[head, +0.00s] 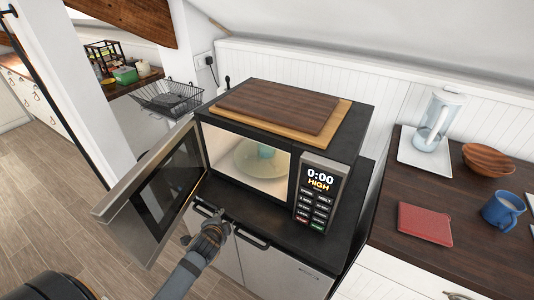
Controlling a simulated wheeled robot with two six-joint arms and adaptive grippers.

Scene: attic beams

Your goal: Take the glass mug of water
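A small pale-blue, see-through vessel (266,151), which looks like the glass mug, stands on the round plate (248,166) inside the lit microwave (262,188). The microwave door (150,200) stands wide open to the left. My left gripper (212,224) is outside and below the opening, in front of the lower cabinet's bar handle, well apart from the mug. Its fingers are too small and dark to tell open from shut. My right gripper is not in view.
Cutting boards (280,105) lie on top of the microwave. On the right counter are a glass pitcher (437,122) on a white tray, a wooden bowl (488,159), a red book (425,223) and a blue mug (502,210). A wire rack (170,97) stands behind the door.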

